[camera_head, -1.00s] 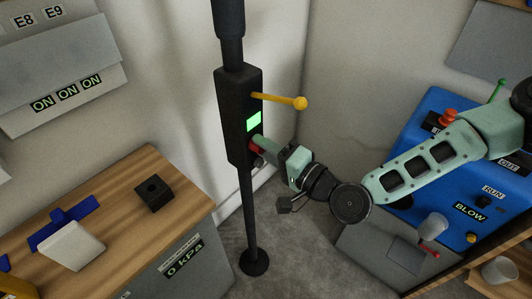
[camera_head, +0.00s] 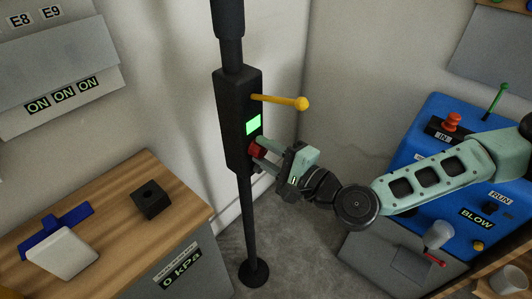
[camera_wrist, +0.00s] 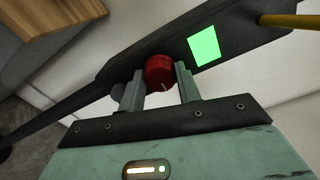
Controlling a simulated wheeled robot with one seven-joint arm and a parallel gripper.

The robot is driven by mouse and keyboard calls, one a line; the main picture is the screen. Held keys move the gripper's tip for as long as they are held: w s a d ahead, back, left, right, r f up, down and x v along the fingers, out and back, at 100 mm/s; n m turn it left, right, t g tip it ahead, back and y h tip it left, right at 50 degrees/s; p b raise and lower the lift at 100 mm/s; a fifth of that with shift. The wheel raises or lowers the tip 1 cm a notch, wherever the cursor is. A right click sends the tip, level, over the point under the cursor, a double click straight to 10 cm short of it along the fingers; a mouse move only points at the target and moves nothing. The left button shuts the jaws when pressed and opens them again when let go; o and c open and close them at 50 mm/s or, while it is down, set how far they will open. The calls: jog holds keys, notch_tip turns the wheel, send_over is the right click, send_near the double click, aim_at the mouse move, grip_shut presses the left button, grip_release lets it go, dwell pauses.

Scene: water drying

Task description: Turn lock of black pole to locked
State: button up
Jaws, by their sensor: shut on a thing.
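The black pole (camera_head: 240,222) stands upright on a round foot, with a black box (camera_head: 228,112) at mid-height. The box bears a lit green panel (camera_head: 253,123) and, below it, a red knob (camera_head: 257,150), which is the lock. In the wrist view the red knob (camera_wrist: 160,71) sits between the two fingers of my gripper (camera_wrist: 158,82). My gripper (camera_head: 267,153) is shut on the knob from the right side. A faint mark shows on the knob's face, but its lock setting is not readable.
A yellow lever (camera_head: 283,101) sticks out to the right from the box, above my gripper. A wooden-topped cabinet (camera_head: 113,198) stands left, holding a black block (camera_head: 151,199). A blue machine (camera_head: 425,130) stands at right behind my arm.

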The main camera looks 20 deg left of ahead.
jog(key=o, duration=1)
jog(key=shift+c, duration=0.2)
jog(key=p+v, duration=0.3)
jog(key=v, duration=1.4)
jog(key=shift+d+p, duration=0.25)
jog(key=shift+p, duration=0.05)
jog(key=shift+s+f, duration=0.1)
